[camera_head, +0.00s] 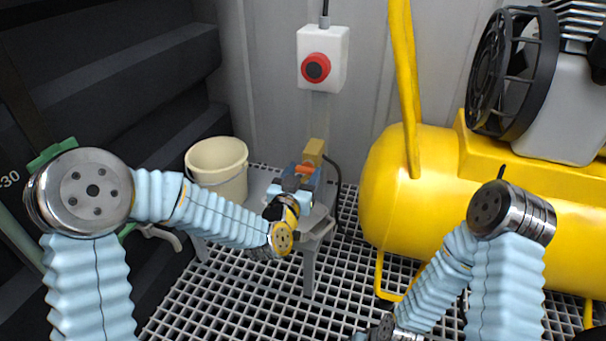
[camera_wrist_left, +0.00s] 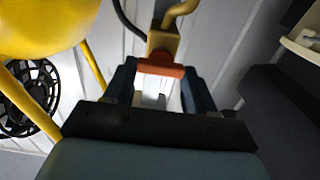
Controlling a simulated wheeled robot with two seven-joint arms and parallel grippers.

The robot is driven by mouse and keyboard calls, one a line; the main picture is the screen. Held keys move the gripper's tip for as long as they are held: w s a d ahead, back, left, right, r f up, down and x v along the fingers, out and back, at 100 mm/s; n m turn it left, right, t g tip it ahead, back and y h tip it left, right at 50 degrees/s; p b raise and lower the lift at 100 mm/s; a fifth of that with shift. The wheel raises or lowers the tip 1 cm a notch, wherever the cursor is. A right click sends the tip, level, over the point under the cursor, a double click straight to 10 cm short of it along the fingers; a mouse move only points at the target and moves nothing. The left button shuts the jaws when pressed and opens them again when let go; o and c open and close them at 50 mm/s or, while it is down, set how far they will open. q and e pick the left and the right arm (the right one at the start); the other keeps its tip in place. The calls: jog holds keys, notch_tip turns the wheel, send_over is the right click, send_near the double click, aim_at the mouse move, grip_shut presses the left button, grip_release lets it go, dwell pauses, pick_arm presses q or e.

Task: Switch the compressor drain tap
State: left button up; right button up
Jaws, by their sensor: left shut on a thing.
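The drain tap has an orange lever (camera_head: 305,169) and a brass body (camera_head: 314,150), above a small grey stand near the back wall. In the left wrist view the orange lever (camera_wrist_left: 160,68) lies across between the dark blue fingers, with the brass body (camera_wrist_left: 163,42) just beyond it. My left gripper (camera_head: 298,176) is shut on the lever; it also shows in the left wrist view (camera_wrist_left: 160,84). Its wrist partly hides the stand. My right arm reaches down to the bottom edge of the head view, and its jaws are not visible.
A yellow compressor tank (camera_head: 400,190) stands at the right. A cream bucket (camera_head: 217,168) is left of the tap. The grey stand (camera_head: 310,262) rests on grating. A black hose runs behind the tap.

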pick_arm(q)
jog(key=shift+n, duration=0.3)
jog(key=n, duration=0.3)
jog(key=shift+a+f+n, duration=0.1)
jog(key=shift+n, duration=0.2)
jog(key=n, duration=0.3)
jog(key=shift+n, duration=0.3)
jog(key=n, duration=0.4)
jog(key=shift+a+f+n, duration=0.1)
jog(key=shift+f+n, duration=0.05)
jog(key=shift+n, duration=0.15)
jog(key=shift+f+n, duration=0.1)
jog(key=shift+n, duration=1.6)
jog(key=o, duration=1)
jog(key=shift+o, duration=0.2)
